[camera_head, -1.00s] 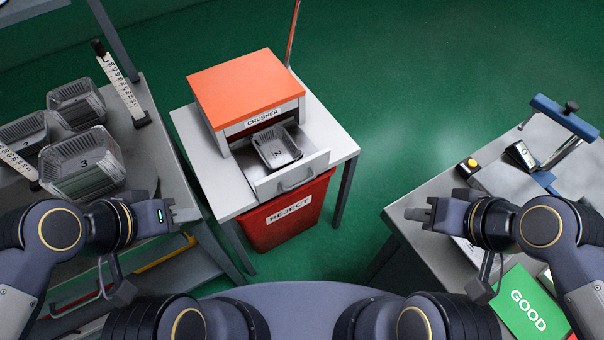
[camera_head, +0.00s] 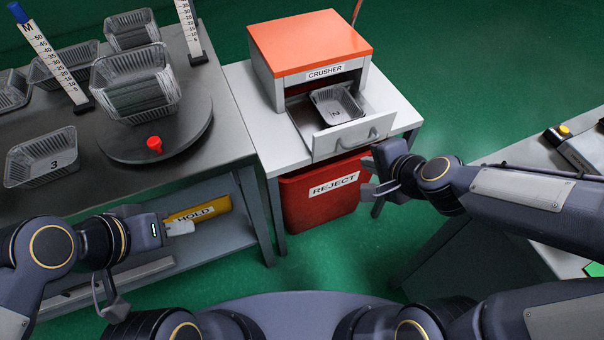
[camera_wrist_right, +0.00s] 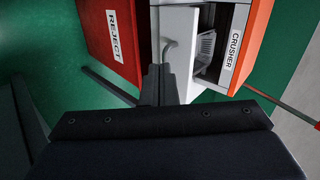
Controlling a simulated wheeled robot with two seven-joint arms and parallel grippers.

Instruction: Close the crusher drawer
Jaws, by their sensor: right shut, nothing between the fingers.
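The crusher (camera_head: 310,45) is a white box with an orange top on a white table. Its drawer (camera_head: 349,136) is pulled out toward me, with a curved handle (camera_head: 357,142) on the front. A foil tray (camera_head: 337,104) marked 2 sits inside the drawer. My right gripper (camera_head: 368,190) is shut and empty, in front of the drawer at its lower right. In the right wrist view the fingertips (camera_wrist_right: 157,72) appear close to the handle (camera_wrist_right: 170,52); contact cannot be told. My left gripper (camera_head: 180,228) is low at the left, away from the crusher; its finger gap is unclear.
A red REJECT bin (camera_head: 322,192) stands under the front of the crusher table (camera_head: 262,130). On the left, a dark table (camera_head: 85,190) holds several foil trays, a round turntable (camera_head: 190,128) and upright rulers. A yellow HOLD bar (camera_head: 198,210) is below it.

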